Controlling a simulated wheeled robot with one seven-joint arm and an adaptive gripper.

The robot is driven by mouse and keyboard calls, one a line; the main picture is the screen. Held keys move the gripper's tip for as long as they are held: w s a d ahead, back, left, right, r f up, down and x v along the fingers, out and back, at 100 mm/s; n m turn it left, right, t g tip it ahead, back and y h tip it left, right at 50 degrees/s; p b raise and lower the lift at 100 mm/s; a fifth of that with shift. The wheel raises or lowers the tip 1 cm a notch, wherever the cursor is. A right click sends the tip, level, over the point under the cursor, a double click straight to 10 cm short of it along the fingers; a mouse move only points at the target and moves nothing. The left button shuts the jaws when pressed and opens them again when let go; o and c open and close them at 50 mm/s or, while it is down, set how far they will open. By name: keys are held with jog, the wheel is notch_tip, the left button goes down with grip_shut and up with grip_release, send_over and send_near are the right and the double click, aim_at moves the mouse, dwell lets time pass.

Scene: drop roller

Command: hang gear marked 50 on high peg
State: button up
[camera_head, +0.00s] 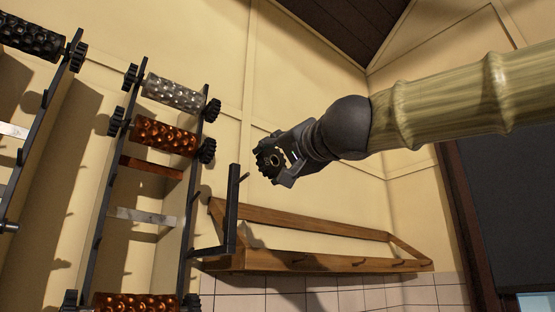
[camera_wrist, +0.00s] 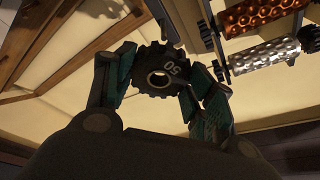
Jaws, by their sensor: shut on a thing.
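A dark toothed gear (camera_head: 267,161) with a round centre hole is held up in the air near the wall. In the wrist view the gear (camera_wrist: 151,57) shows the number 50 on its face. My gripper (camera_head: 284,160) is shut on the gear, with a finger at each side of its rim in the wrist view (camera_wrist: 160,80). A high peg (camera_head: 244,177) sticks out near the top of a black upright bracket (camera_head: 231,212). In the head view the gear is to the right of and slightly above this peg, apart from it.
A wooden wall shelf (camera_head: 310,266) with several low pegs (camera_head: 358,264) lies below my gripper. Racks at left hold textured rollers, among them a clear one (camera_head: 174,93) and an amber one (camera_head: 165,136) with black end gears. Open air surrounds my gripper before the cream wall.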

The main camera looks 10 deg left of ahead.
aim_at(245, 177)
jog(key=shift+w+d, duration=0.1)
jog(key=shift+d, duration=0.05)
jog(key=shift+a+r, duration=0.1)
jog(key=shift+a, duration=0.4)
jog(key=shift+w+a, duration=0.4)
jog(key=shift+w, duration=0.25)
jog(key=shift+w+a, duration=0.1)
jog(key=shift+a, duration=0.35)
jog(key=shift+w+a, duration=0.45)
jog(key=shift+w, duration=0.05)
jog(key=shift+w+a+f+p, duration=0.1)
jog(key=shift+w+a+p, duration=0.1)
jog(key=shift+w+a, duration=0.6)
jog(key=shift+w+a+f+p, duration=0.15)
jog(key=shift+w+a, duration=0.4)
jog(key=shift+a, duration=0.45)
jog(key=shift+w+a+p, duration=0.2)
jog(key=shift+w+a, duration=0.5)
jog(key=shift+a, duration=0.2)
